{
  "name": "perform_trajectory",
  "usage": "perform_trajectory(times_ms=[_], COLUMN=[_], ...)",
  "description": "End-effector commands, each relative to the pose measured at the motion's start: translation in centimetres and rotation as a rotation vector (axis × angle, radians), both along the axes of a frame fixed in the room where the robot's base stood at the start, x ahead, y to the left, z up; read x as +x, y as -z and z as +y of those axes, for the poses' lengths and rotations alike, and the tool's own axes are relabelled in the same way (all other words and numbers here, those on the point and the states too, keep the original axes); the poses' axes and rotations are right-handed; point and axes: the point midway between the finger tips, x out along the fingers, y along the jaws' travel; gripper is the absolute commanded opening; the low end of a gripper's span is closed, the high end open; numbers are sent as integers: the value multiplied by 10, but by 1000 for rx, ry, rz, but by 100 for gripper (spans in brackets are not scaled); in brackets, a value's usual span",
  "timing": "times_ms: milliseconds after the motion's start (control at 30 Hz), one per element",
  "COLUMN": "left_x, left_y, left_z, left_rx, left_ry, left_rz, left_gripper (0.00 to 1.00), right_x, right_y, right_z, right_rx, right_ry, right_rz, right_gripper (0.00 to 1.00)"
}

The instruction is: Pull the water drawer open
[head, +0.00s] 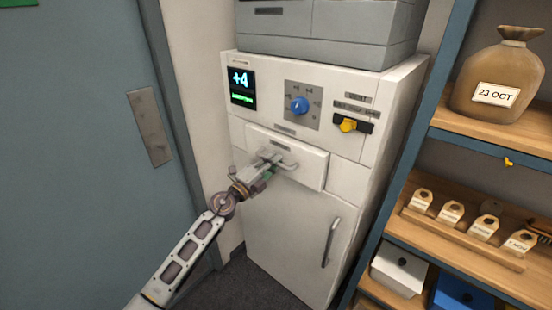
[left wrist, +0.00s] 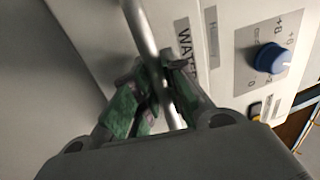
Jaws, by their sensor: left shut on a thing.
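The water drawer (head: 312,166) is a white front in the middle of the white machine, under the dial panel. It stands slightly proud of the machine's face; I cannot tell how far out it is. Its bar handle (head: 289,165) runs across the front and shows as a grey rod in the left wrist view (left wrist: 143,35). My left gripper (head: 266,170) is shut on this handle, with the green-padded fingers (left wrist: 155,92) on either side of the rod. A label reading "WATE", partly hidden by a finger, shows beside it. My right gripper is not in view.
The machine carries a blue dial (head: 299,105), a yellow knob (head: 347,125) and a display (head: 241,88) reading +4. A lower door with a vertical handle (head: 331,242) is below. Wooden shelves (head: 480,140) with a sack (head: 497,80) stand right; a blue-grey door (head: 70,130) is left.

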Motion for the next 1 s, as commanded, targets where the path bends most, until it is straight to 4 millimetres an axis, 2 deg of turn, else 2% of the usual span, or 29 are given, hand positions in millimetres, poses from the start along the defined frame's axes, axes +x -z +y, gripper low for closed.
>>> perform_trajectory(times_ms=[400, 1000], left_x=[-51, -119], left_y=[2, 3], left_z=[37, 86], left_rx=[3, 2], left_ry=[0, 0], left_rz=[4, 5], left_gripper=[0, 0], right_x=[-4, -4], right_y=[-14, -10], right_z=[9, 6], right_rx=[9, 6], right_ry=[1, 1], right_rz=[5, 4], right_gripper=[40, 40])
